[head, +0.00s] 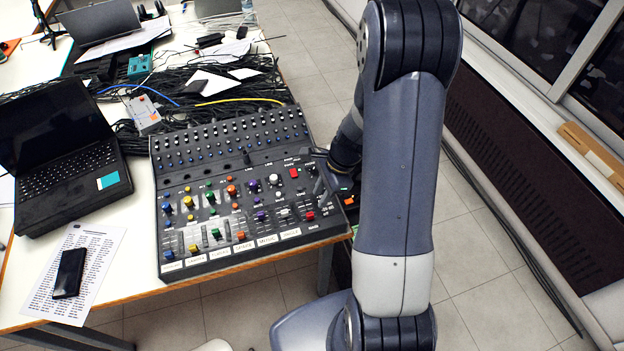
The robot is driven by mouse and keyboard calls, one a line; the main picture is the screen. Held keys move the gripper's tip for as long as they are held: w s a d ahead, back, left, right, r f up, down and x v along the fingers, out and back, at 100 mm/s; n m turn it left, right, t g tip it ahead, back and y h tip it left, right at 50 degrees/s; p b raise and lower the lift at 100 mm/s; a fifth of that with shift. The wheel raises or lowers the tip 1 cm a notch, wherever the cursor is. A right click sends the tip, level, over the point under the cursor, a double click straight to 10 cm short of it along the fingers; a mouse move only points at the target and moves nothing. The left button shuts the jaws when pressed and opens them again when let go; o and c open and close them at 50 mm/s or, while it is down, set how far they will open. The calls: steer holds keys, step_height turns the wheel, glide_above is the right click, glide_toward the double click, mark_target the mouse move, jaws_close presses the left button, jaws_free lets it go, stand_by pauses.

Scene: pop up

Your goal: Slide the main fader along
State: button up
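A dark mixing console (232,256) lies on the white table, with rows of small knobs at the back and coloured caps in front. White label strips run along its front edge, too small to read. Red caps (309,215) sit at its right side; I cannot tell which control is the main fader. My gripper (322,185) is at the console's right edge, pointing down over its right-hand controls. It is dark against the dark console and partly behind my arm. I cannot tell whether its fingers touch a cap or how far apart they are.
An open laptop (62,150) stands left of the console. A phone (69,273) lies on a printed sheet (95,245) at the front left. Tangled cables (190,100) and a small grey box (144,112) lie behind. Floor is free right of the table, up to a wall ledge (560,100).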

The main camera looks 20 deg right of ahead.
mark_target(311, 214)
steer(key=b+x, duration=0.6)
steer(key=x, duration=0.2)
steer(key=shift+f+b, duration=0.25)
steer(key=shift+b, duration=0.1)
steer(key=shift+r+p, duration=0.25)
steer(key=shift+p, duration=0.05)
steer(key=shift+c, duration=0.9)
jaws_close()
